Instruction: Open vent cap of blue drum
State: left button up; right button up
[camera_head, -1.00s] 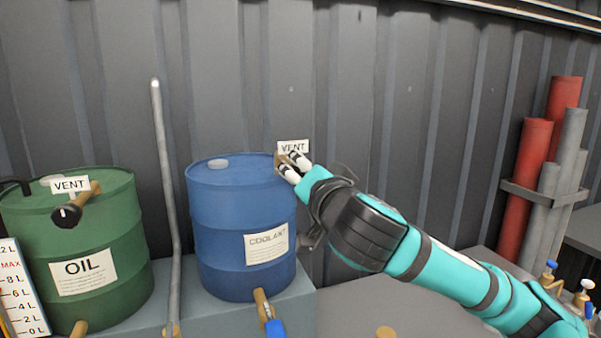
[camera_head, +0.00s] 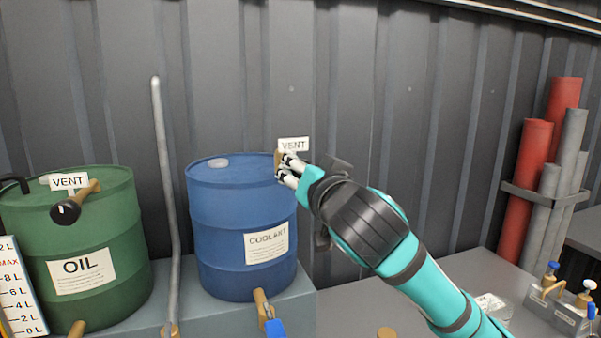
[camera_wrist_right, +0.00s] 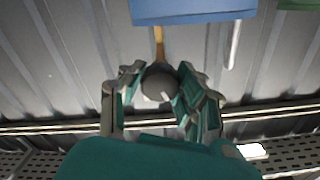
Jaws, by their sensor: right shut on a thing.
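The blue drum (camera_head: 220,215), labelled COOLANT, stands upright on a grey ledge. A VENT tag (camera_head: 293,144) and a brass vent fitting (camera_head: 277,158) are at the right of its top rim. My right gripper (camera_head: 287,170) is at this fitting. In the right wrist view the dark round vent cap (camera_wrist_right: 159,84) sits between the fingers of the right gripper (camera_wrist_right: 160,88), which are shut on it. The brass stem (camera_wrist_right: 159,45) runs from the cap toward the blue drum (camera_wrist_right: 195,10). In the head view the fingers hide the cap. My left gripper is not in view.
A green OIL drum (camera_head: 85,235) with its own vent cap (camera_head: 66,212) stands at left. A thin grey pipe (camera_head: 166,180) rises between the drums. Red cylinders (camera_head: 525,185) and brass valves (camera_head: 555,290) are at right. A corrugated wall is close behind.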

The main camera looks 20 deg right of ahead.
jog(key=n+p, duration=0.1)
jog(key=n, duration=0.3)
jog(key=shift+n+p, duration=0.3)
jog(key=n+p, duration=0.2)
jog(key=n, duration=0.3)
jog(key=shift+r+n+p, duration=0.1)
jog(key=shift+n+p, duration=0.2)
jog(key=n+p, duration=0.3)
jog(key=n, duration=0.3)
jog(key=shift+n+p, duration=1)
jog(key=shift+n, duration=0.6)
jog(key=shift+f, duration=0.2)
jog(key=o, duration=1.2)
jog(key=shift+s, duration=0.1)
